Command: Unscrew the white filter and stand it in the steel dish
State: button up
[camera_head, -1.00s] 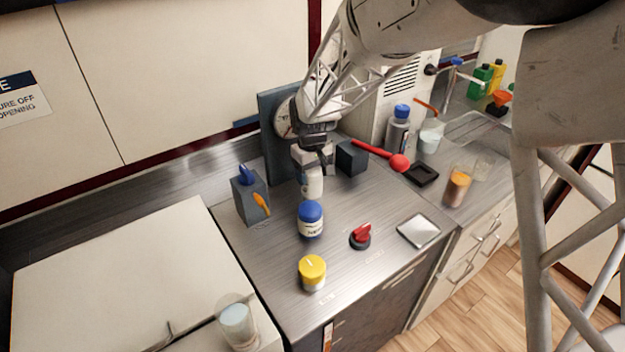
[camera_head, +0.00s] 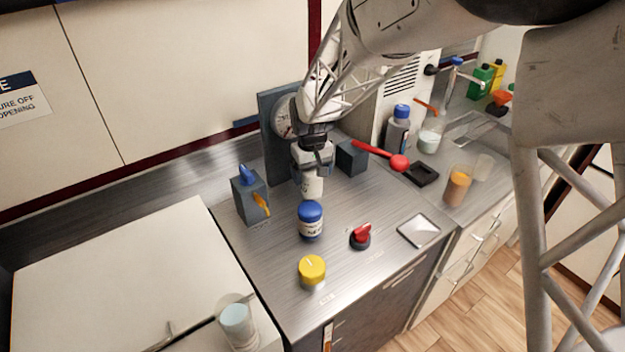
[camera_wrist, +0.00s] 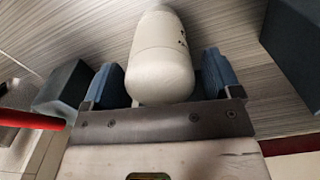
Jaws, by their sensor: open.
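The white filter (camera_head: 312,188) is a pale rounded cylinder in front of the dark gauge panel. Its top is hidden by my gripper (camera_head: 314,168) in the head view. In the wrist view the filter (camera_wrist: 160,58) lies between the two blue fingers of my gripper (camera_wrist: 160,82). The fingers are open on either side of it, with a narrow gap visible. What the filter is attached to is hidden.
A blue-capped jar (camera_head: 310,220) stands just in front of the filter. A grey box (camera_head: 250,194) stands left, a dark block (camera_head: 351,158) right. Counter around the dish is clear.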

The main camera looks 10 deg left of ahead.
jog(key=m, duration=0.3)
jog(key=shift+m, duration=0.4)
jog(key=m, duration=0.8)
jog(key=shift+m, duration=2.3)
jog(key=shift+c, duration=0.2)
jog(key=c, duration=0.8)
jog(key=shift+n, duration=2)
